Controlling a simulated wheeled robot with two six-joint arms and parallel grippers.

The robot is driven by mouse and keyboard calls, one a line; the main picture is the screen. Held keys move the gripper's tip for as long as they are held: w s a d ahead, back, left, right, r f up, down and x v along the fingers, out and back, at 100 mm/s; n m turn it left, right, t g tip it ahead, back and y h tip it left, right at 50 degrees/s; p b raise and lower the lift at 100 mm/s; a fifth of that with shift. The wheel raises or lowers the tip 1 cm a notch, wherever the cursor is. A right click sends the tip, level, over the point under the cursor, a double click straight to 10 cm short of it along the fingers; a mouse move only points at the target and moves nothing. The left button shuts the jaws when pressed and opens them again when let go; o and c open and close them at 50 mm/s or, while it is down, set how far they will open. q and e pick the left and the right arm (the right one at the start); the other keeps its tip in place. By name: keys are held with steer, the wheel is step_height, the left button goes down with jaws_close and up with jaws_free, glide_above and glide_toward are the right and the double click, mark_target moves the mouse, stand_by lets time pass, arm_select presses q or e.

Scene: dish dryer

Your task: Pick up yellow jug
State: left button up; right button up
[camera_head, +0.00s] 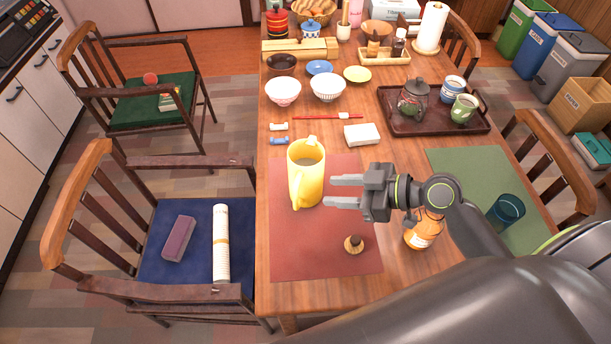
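The yellow jug (308,178) stands upright on the red placemat (300,246), near the left edge of the table. Its handle faces the front, toward the camera. My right gripper (346,191) is just to the right of the jug, level, with its fingers pointing left at it. The two fingers are apart with nothing between them, and a small gap shows between the fingertips and the jug. My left gripper is not in view.
A small brown round item (354,244) lies on the red mat. An orange bottle (424,230) stands partly behind my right arm. A dark glass (506,210) stands right.

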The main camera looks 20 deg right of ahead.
mark_target(295, 191)
steer(key=shift+f+p+x, duration=0.15)
steer(key=shift+p+x, duration=0.4)
steer(key=shift+x, duration=2.15)
steer(key=shift+f+p+x, duration=0.1)
steer(key=shift+p+x, duration=0.4)
steer(key=shift+x, duration=2.15)
steer(key=shift+s+d, duration=0.1)
jaws_close()
